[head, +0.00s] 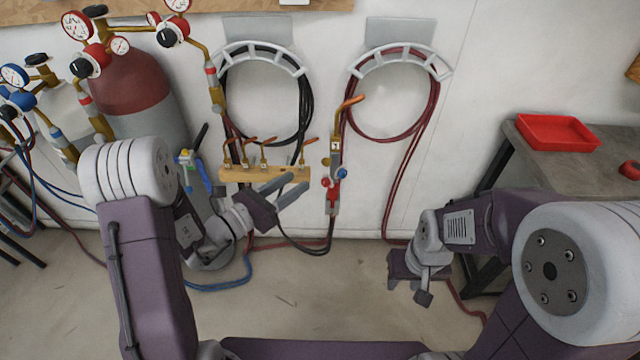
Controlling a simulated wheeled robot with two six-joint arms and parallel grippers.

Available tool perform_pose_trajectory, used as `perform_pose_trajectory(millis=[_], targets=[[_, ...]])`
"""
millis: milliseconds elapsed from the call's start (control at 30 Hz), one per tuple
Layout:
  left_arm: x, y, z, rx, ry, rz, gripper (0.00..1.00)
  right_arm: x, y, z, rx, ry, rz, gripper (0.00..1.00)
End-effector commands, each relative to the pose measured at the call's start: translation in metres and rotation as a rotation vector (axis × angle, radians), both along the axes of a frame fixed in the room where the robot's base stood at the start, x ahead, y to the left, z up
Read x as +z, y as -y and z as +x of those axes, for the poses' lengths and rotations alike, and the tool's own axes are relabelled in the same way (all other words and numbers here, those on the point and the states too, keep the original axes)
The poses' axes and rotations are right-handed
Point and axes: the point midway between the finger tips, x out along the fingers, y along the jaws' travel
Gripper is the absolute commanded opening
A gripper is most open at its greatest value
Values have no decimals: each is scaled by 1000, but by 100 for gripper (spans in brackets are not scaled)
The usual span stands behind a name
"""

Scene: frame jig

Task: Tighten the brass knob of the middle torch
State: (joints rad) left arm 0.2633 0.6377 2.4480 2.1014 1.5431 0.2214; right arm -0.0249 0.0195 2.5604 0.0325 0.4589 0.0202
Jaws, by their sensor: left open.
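Several small brass torches with orange tips stand in a row on a wooden rack (238,173) against the wall, with small numbered tags. The middle torch (264,158) stands near the rack's centre; its brass knob is too small to make out. My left gripper (291,189) is open and empty, with its two grey fingers in front of the rack's lower right part, hiding some of it. I cannot tell whether they touch the rack. My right gripper (408,288) hangs low at the right, away from the rack; its fingers are unclear.
Black (304,110) and red hoses (433,110) hang on wall hooks. A red gas cylinder (130,85) with gauges stands left. A bench with a red tray (557,133) is at right.

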Motion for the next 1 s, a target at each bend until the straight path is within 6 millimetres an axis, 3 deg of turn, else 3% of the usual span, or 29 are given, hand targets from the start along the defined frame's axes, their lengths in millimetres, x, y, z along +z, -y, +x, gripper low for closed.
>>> perform_pose_trajectory(millis=[200,633,967,1000], targets=[[2,3,5,1,3,3,42,2,0,0,0,1,0,36],[2,58,59,-2,4,4,42,9,0,0,0,1,0,36],[1,63,65,1,2,4,42,9,0,0,0,1,0,36],[1,63,65,1,2,4,34,9,0,0,0,1,0,36]])
